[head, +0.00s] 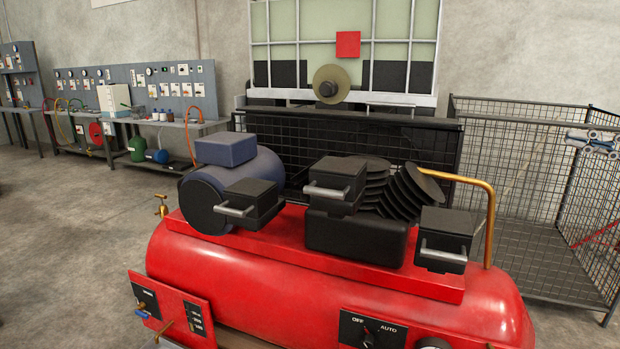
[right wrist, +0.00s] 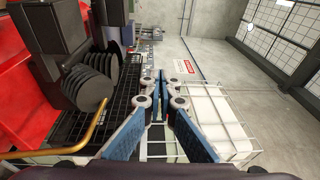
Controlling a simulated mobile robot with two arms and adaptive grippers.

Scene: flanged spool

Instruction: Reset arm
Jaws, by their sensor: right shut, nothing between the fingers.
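My right gripper (head: 574,141) shows at the right edge of the head view, in front of the wire mesh cage. In the right wrist view its two blue-and-grey fingers (right wrist: 165,84) come together at the tips, shut with nothing between them. It is empty and apart from the other things. A round olive disc with a dark hub (head: 330,84), perhaps the flanged spool, shows in front of the window in the head view. My left gripper is in neither view.
A red compressor (head: 270,275) with black boxes and a brass pipe (head: 489,205) fills the foreground. A wire mesh cage (head: 515,165) stands at right. A red square (head: 348,44) shows before the window. Workbenches (head: 170,125) line the left wall, with open floor before them.

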